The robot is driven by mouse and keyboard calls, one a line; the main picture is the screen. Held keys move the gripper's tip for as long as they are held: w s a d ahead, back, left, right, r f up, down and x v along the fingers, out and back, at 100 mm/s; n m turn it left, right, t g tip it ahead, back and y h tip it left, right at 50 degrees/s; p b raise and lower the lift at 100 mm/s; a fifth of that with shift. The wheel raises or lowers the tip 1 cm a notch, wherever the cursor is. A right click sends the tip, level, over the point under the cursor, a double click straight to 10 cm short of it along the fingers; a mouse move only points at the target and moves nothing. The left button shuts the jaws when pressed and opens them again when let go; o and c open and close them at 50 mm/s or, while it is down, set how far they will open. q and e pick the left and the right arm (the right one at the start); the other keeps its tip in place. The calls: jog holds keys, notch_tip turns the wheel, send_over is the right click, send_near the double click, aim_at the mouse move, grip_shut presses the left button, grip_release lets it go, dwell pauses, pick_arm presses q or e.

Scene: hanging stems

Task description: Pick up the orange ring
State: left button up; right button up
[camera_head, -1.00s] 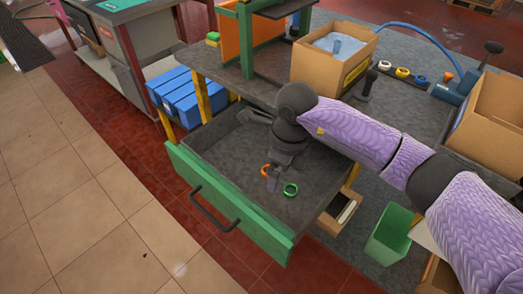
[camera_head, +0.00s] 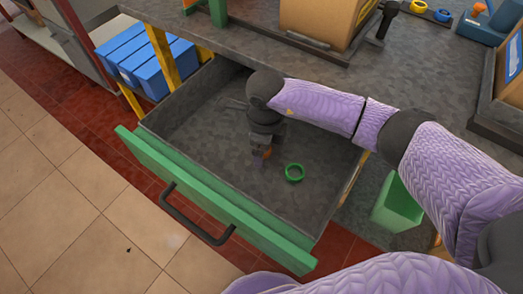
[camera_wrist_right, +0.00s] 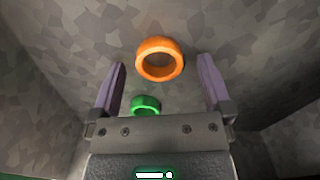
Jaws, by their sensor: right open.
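In the right wrist view the orange ring (camera_wrist_right: 160,60) shows whole, ahead of and between the two purple fingers. My right gripper (camera_wrist_right: 162,85) is open and points down into the drawer; it also shows in the head view (camera_head: 260,160). No finger is seen touching the ring. My left gripper is not in view.
The drawer has a green front with a dark handle (camera_head: 190,220). Blue bins (camera_head: 150,60) stand to the left. A cardboard box (camera_head: 325,22) is on the worktop above. A green bin (camera_head: 396,203) stands right of the drawer.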

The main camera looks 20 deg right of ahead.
jog(key=shift+f, duration=0.15)
jog(key=c, duration=1.3)
